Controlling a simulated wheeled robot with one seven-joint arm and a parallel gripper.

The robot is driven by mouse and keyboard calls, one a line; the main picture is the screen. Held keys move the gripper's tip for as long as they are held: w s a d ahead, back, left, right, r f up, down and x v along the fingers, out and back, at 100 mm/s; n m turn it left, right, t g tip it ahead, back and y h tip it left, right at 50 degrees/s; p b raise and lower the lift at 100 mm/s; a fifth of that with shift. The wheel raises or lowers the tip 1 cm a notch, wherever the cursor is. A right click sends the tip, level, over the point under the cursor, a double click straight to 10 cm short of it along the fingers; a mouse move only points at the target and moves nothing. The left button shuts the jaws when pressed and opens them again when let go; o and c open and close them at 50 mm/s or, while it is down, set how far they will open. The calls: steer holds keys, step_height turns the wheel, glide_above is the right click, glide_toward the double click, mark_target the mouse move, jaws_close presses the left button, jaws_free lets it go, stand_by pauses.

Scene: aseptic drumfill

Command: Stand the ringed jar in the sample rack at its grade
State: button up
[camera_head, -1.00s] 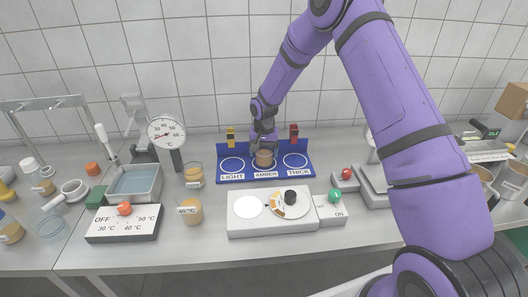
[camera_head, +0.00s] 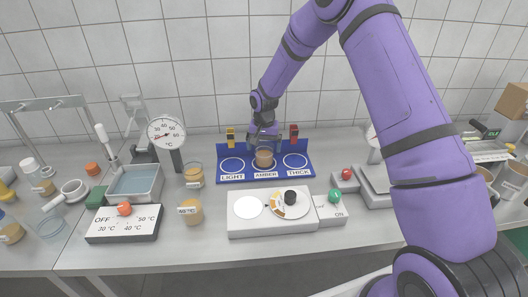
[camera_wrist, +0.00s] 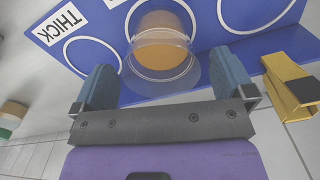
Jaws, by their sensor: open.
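The jar (camera_head: 264,157) with amber-brown contents stands upright on the AMBER place of the blue sample rack (camera_head: 222,175), between the LIGHT and THICK rings. In the wrist view the jar (camera_wrist: 163,50) shows clear glass around an amber-orange filling. My gripper (camera_head: 264,136) is just behind and above the jar in the head view. In the wrist view its two blue fingers (camera_wrist: 170,88) are spread, with the jar's near rim between or just beyond their tips; contact cannot be told. The LIGHT and THICK rings are empty. A ring on the jar itself cannot be made out.
A yellow clip (camera_head: 231,137) and a red one (camera_head: 294,133) stand at the rack's back edge. A white lightbox (camera_head: 240,225) is in front. Two amber jars (camera_head: 194,176) (camera_head: 190,211) and a dial thermometer (camera_head: 166,133) are left. Scales (camera_head: 375,185) stand right.

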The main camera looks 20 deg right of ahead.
steer(key=s+d+r+n+t, duration=0.1)
steer(key=s+r, duration=0.3)
steer(key=r, duration=0.8)
steer(key=s+d+r, duration=0.1)
steer(key=s+r, duration=0.3)
steer(key=r, duration=0.7)
steer(key=s+d+r+n+t, duration=0.1)
steer(key=s+d+r+t, duration=0.1)
steer(key=s+r, duration=0.75)
steer(key=s+d+r+n+t, duration=0.1)
steer(key=s, duration=1.1)
steer(key=s+d+r+n+t, duration=0.1)
steer(key=s+d+r, duration=0.1)
steer(key=s, duration=1.1)
steer(key=shift+n, duration=0.4)
steer(key=shift+c, duration=0.2)
